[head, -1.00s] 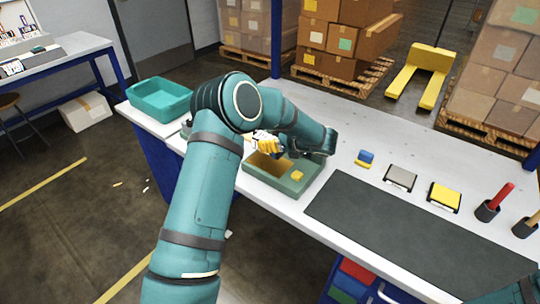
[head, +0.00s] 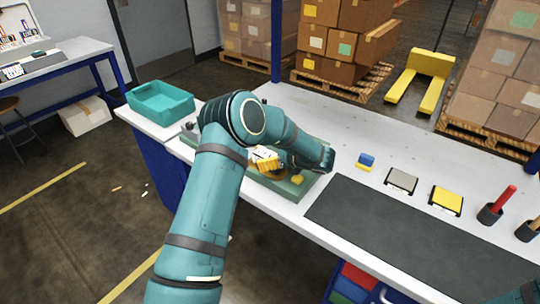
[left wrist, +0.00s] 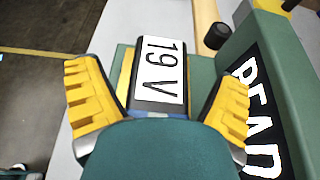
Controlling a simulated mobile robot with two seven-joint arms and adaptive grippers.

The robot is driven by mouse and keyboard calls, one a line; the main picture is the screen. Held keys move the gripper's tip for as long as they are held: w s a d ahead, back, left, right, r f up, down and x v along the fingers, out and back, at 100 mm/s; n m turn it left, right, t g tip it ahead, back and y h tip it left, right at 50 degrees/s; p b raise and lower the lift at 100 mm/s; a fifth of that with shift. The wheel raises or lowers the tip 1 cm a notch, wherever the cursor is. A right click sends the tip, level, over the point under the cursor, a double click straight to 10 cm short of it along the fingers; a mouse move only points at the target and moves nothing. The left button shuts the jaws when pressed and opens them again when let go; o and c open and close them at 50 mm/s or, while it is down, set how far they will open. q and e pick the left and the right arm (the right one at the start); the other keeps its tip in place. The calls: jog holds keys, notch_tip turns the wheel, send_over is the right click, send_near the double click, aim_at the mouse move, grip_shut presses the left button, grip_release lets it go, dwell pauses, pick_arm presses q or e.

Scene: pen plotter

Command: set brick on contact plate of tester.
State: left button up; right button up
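The dark brick (left wrist: 157,108) has a white label reading "19 V" and lies between my left gripper's yellow fingers in the left wrist view. My left gripper (left wrist: 160,110) is open around it, its fingers flared, with a gap clearest on the right. Under the brick a yellow edge and a green surface show; whether the brick rests on them I cannot tell. The green tester (head: 290,191) stands on the bench, partly hidden by my left arm. My left gripper (head: 264,160) is low over it in the head view. My right gripper is out of view.
A dark raised panel with white letters (left wrist: 258,110) stands close to the right finger. A dark knob (left wrist: 216,37) is beyond the brick. On the bench are a teal bin (head: 160,103), a dark mat (head: 400,225), a grey pad (head: 401,180) and a yellow pad (head: 446,198).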

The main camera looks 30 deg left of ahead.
pick_arm(q)
jog(key=shift+r, duration=0.1)
jog(key=shift+d+r, duration=0.15)
jog(key=p+v, duration=0.1)
jog(key=v, duration=1)
jog(key=shift+d+r, duration=0.15)
jog(key=shift+d, duration=0.15)
jog(key=shift+r+p, duration=0.1)
jog(key=shift+p, duration=0.25)
